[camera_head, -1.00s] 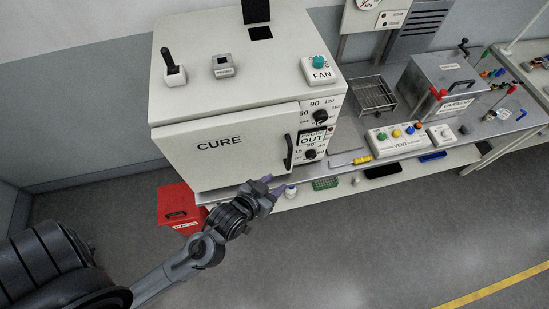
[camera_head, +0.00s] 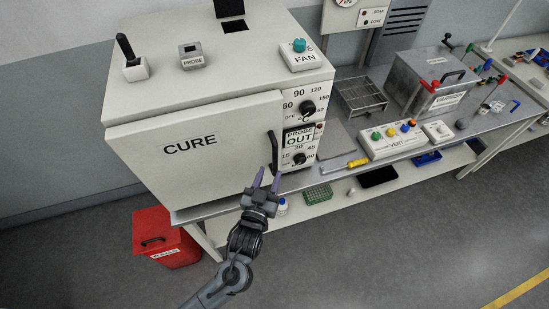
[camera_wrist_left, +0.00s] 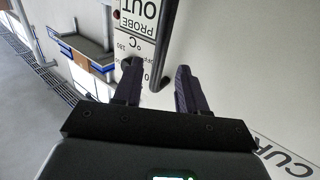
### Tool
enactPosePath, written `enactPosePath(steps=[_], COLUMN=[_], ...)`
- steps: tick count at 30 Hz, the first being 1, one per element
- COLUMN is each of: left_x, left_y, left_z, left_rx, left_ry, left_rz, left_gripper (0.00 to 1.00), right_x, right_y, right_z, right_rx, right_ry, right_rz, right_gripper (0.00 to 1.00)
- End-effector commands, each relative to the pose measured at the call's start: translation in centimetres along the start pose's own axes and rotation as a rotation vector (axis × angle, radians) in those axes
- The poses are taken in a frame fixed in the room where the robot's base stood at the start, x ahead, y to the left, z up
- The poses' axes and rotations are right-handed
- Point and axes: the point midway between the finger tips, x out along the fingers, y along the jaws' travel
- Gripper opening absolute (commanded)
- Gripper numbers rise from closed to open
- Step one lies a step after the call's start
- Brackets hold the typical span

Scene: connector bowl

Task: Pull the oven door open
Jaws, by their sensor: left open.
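The oven is a large white box marked CURE, and its door (camera_head: 205,155) appears closed. A black vertical handle (camera_head: 273,153) is on the door's right side, beside the dial panel. My left gripper (camera_head: 267,177) is open just below and in front of the handle, fingers pointing up at it. In the left wrist view, the dark handle (camera_wrist_left: 160,45) runs down between the lines of the two open fingers (camera_wrist_left: 155,85). Whether either finger touches it I cannot tell. My right gripper is not in view.
A dial panel (camera_head: 305,130) adjoins the door. A red bin (camera_head: 165,240) stands on the floor below left. The floor in front is clear.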

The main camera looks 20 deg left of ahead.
Motion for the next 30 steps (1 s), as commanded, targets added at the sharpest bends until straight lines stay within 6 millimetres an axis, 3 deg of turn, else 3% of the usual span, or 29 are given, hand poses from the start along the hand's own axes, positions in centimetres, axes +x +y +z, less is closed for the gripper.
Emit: enactPosePath(steps=[6, 12, 26, 30], left_x=[3.7, 6.0, 7.0, 7.0], left_y=[-0.1, 0.0, -0.1, -0.1], left_z=[-0.1, -0.1, 0.0, 0.0], left_rx=[0.002, 0.001, 0.000, 0.000], left_ry=[0.002, 0.001, 0.000, 0.000], left_rz=[-0.002, 0.000, 0.000, 0.000], left_gripper=[0.41, 0.41, 0.41, 0.24], right_x=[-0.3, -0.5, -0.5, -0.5], right_y=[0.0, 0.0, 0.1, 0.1], right_z=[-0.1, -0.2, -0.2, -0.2], right_rx=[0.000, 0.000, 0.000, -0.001], right_ry=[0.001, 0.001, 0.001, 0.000], right_rz=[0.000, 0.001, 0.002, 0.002], right_gripper=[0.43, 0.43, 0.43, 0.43])
